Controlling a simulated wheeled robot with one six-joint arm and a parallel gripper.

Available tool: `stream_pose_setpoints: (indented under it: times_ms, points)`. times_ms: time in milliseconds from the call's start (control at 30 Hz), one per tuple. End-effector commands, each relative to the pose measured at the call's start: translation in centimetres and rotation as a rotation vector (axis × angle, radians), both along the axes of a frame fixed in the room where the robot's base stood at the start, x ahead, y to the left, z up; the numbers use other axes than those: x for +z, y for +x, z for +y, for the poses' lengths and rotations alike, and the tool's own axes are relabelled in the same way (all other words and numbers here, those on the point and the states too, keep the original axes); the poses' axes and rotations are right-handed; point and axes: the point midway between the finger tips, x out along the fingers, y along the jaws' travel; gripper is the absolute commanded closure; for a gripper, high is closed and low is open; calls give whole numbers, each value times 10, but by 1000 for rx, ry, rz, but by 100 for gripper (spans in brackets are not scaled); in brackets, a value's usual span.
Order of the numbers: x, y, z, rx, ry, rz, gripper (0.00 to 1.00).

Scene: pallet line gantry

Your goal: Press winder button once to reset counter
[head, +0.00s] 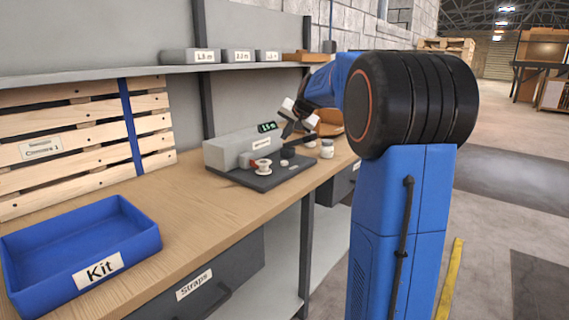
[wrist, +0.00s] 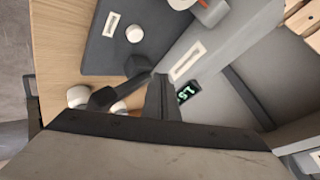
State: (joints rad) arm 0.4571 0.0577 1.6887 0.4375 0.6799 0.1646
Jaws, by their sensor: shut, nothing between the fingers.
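The winder (head: 228,150) is a grey box on a dark base plate (head: 268,182) on the workbench, with a small lit green display (head: 267,127). In the wrist view the display (wrist: 188,92) seems to read 1.5. A round white button (head: 284,163) sits on the plate beside a small label; it also shows in the wrist view (wrist: 134,34). A white and reddish spool (head: 262,166) stands at the plate's front. My gripper (head: 287,128) is shut and empty, above the plate's far end. In the wrist view its dark fingers (wrist: 151,72) are apart from the button.
White jars (head: 327,148) stand beside the winder. A blue Kit tray (head: 130,235) is at the bench's near left, with the Straps drawer (head: 225,280) below. A shelf (head: 120,75) with labelled boxes hangs above. The bench between tray and winder is clear.

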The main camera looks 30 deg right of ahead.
Motion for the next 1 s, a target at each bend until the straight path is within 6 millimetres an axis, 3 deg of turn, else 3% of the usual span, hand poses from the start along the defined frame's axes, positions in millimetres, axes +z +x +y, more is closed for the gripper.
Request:
stream_pose_setpoints:
  times_ms: [500, 1000]
  points:
    - [-59, 0, 0, 0, 2, 1, 100]
    - [-72, 0, 0, 0, 0, 0, 100]
